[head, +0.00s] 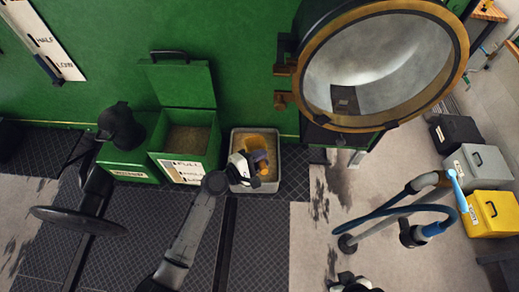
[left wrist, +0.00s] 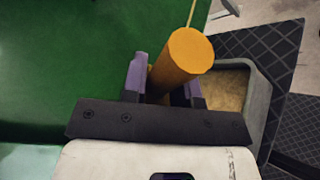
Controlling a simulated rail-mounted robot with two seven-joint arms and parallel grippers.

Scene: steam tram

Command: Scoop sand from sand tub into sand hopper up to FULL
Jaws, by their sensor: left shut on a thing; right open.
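The grey sand tub (head: 276,160) stands on the floor against the green wall, with sand in it. My left gripper (head: 258,163) is over the tub, its purple fingers shut on the orange scoop (head: 254,142). In the left wrist view the scoop's round orange handle (left wrist: 190,52) sticks up between the fingers; its load is hidden. The green sand hopper (head: 158,147) stands to the left of the tub with its lid up and sand inside. Its front has a white level label (head: 184,172) reading FULL at the top. My right gripper (head: 350,284) is partly visible at the bottom edge.
A big round brass-rimmed door (head: 455,70) hangs open above and right of the tub. A black wheel (head: 78,220) is at the left. Black, grey and yellow (head: 490,212) boxes stand at the right, by a blue hose (head: 370,222).

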